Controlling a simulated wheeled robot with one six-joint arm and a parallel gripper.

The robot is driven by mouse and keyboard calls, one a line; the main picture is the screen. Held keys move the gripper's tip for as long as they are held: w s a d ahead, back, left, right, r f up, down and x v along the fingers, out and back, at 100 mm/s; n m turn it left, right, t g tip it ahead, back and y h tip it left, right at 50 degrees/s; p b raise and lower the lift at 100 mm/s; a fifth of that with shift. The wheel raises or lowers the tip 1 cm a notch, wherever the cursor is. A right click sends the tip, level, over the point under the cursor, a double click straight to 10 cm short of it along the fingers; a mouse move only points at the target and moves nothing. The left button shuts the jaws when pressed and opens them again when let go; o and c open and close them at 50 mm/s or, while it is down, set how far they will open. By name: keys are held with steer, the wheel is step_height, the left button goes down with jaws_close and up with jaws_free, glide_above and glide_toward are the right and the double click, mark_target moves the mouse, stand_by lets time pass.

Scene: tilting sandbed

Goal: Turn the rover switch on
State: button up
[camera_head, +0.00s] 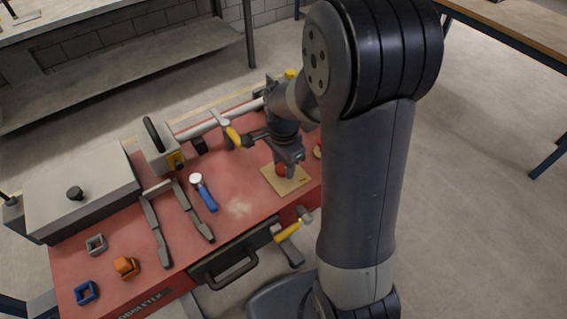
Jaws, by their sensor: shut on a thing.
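My gripper (285,167) points down over a flat tan plate (298,185) on the red workbench (237,171). Its jaws are shut on a small red part (281,171) just above or on the plate. The red part looks like a knob or button, mostly covered by the jaws. I cannot tell whether it belongs to the rover switch, or which position a switch is in. No clearly marked rover or switch can be made out. My arm hides the bench's right end.
A grey box (85,200) with a black knob stands at the left. An orange block (126,267) and a blue block (86,292) sit near the front left corner.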

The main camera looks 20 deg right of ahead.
mark_target(283, 167)
stand_by(0.4)
steer(key=o, duration=1)
steer(key=shift+c, duration=0.2)
step_height(283, 167, up, 11)
steer(key=shift+f, duration=0.1)
step_height(283, 167, down, 10)
steer(key=shift+f, duration=0.5)
steer(key=shift+r, duration=0.1)
